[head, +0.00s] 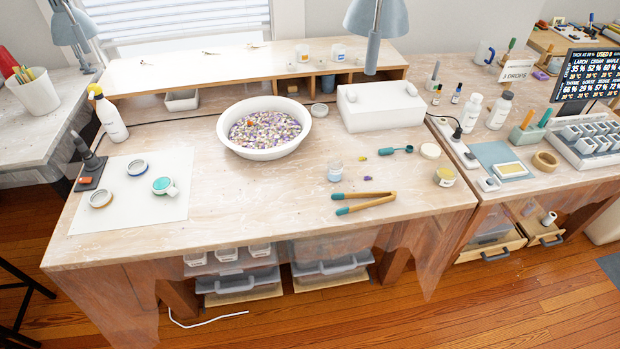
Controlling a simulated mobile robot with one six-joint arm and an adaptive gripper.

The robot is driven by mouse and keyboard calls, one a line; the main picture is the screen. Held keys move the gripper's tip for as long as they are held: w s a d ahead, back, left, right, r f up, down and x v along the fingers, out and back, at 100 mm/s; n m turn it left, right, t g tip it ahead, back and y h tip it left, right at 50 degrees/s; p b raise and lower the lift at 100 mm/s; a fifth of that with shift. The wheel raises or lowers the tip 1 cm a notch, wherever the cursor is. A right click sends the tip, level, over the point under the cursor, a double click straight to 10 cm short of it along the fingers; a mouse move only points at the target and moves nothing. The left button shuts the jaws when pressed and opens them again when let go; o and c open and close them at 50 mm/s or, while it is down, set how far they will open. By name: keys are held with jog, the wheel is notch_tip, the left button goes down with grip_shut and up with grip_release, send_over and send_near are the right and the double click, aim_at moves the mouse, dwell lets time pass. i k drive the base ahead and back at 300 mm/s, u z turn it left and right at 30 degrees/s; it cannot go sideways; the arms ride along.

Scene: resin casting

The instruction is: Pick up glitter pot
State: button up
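I cannot tell for sure which item is the glitter pot. A small round pot (445,177) with a gold-coloured top and a pale label stands near the right front of the main table. A small clear jar (335,171) with a bluish label stands nearer the middle, in front of the white bowl. A round cream lid or disc (430,151) lies just behind the gold-topped pot, apart from it. My gripper is not in view.
A white bowl (239,147) of coloured bits stands mid-table. Wooden tongs (364,203) with teal tips lie in front of the clear jar. A teal scoop-like tool (395,150) lies behind. A white box (381,112) stands behind that. The front right tabletop is clear.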

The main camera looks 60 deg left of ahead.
aim_at(335, 165)
jog(key=z, duration=0.05)
jog(key=k, duration=1.65)
jog(key=u, duration=1.85)
jog(key=i, duration=0.8)
jog(key=u, duration=0.1)
